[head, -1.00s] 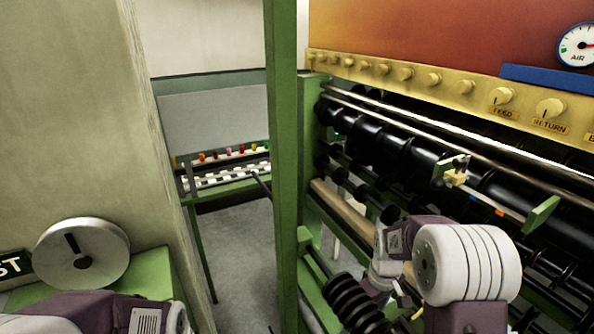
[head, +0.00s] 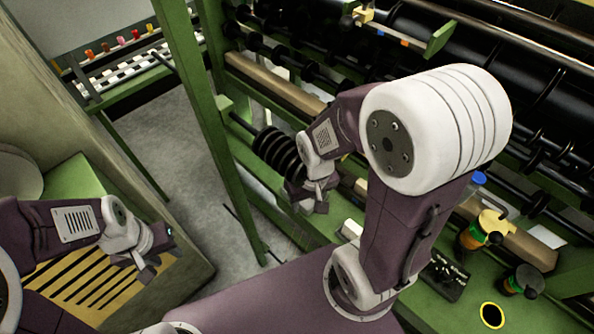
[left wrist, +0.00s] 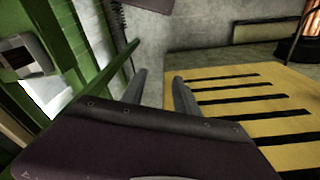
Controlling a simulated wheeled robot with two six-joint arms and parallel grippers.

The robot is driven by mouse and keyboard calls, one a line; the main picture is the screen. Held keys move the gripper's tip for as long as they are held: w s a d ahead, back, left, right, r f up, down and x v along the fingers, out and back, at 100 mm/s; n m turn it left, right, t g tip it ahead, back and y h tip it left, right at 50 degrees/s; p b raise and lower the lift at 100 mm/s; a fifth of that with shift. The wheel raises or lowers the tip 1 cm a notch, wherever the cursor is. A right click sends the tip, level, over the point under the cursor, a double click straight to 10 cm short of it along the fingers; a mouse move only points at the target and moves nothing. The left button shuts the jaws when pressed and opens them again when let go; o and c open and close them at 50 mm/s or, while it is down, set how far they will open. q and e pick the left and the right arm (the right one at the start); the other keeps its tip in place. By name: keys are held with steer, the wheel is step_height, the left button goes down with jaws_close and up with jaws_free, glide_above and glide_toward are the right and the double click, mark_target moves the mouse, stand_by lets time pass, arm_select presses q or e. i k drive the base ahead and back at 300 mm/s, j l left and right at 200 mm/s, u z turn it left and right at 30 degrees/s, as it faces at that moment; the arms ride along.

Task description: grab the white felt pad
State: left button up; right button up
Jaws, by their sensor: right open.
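I cannot pick out the white felt pad for certain. A small white block (head: 350,229) lies on the green machine ledge, partly hidden by my right arm. A flat white piece (head: 548,236) lies farther right on the machine. My right gripper (head: 312,205) is open, left of the white block and just below the black ribbed roller; nothing shows between its fingers. My left gripper (head: 150,268) hangs over the yellow slatted platform at lower left. In the left wrist view, its two fingers (left wrist: 158,88) stand apart with nothing between them.
A green post (head: 195,100) rises left of the right gripper. Grey floor (head: 185,135) lies open between the post and the yellow slatted platform (head: 75,290).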

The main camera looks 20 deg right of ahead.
mark_target(350, 230)
steer(key=k+l+z, duration=0.1)
steer(key=z, duration=0.3)
steer(key=k+l+z, duration=0.1)
steer(key=z, duration=0.35)
steer(key=l+z, duration=0.2)
steer(key=z, duration=0.2)
steer(key=k+j+z, duration=0.25)
steer(key=k+z, duration=0.7)
steer(key=k, duration=0.15)
